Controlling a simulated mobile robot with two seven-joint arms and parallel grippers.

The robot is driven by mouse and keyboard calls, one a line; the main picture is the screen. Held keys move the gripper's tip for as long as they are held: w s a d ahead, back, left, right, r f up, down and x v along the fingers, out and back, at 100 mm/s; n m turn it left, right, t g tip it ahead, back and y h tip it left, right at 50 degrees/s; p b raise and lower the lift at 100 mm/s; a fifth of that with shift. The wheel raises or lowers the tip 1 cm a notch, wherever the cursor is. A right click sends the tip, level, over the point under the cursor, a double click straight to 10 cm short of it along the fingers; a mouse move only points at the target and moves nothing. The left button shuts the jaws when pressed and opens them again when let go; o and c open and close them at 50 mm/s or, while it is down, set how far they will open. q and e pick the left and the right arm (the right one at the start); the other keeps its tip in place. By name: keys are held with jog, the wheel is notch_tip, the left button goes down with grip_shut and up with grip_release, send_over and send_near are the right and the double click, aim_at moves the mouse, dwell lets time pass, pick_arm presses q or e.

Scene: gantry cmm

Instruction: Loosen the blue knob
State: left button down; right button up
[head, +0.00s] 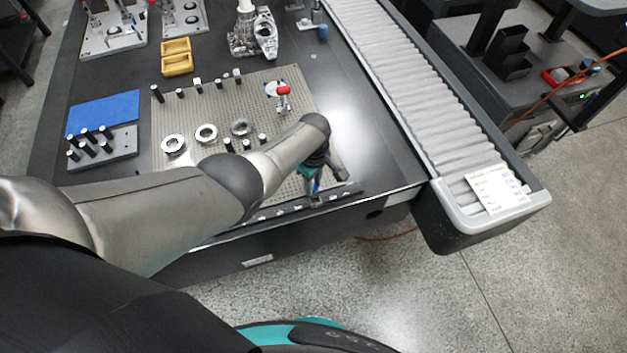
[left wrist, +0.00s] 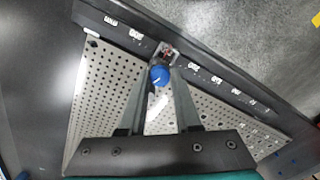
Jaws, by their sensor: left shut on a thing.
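The blue knob (left wrist: 159,76) shows in the left wrist view as a round cap on a small metal fitting (left wrist: 166,54) by the edge of the perforated plate. My left gripper (left wrist: 161,82) is shut on the knob, one finger on each side. In the head view the left gripper (head: 322,180) points down at the plate's near right corner. A small bit of the blue knob (head: 316,186) shows there, mostly covered by the gripper. My right gripper is in neither view.
The perforated plate (head: 215,105) carries metal rings (head: 206,134), black pegs and a red-handled clamp (head: 283,92). A blue block (head: 104,110), yellow trays (head: 177,57) and a metal casting (head: 255,35) stand farther left and back. A roller conveyor (head: 400,75) runs along the right.

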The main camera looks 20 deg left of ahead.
pick_arm(q)
jog(key=shift+w+n, duration=0.1)
jog(key=shift+n, duration=0.8)
jog(key=shift+a+r, duration=0.1)
jog(key=c, duration=0.9)
grip_release()
jog(key=shift+r+p, duration=0.3)
jog(key=shift+p, duration=0.15)
notch_tip(320, 180, up, 15)
jog(key=p, duration=0.8)
jog(key=shift+f+p, duration=0.2)
jog(key=shift+p, duration=0.1)
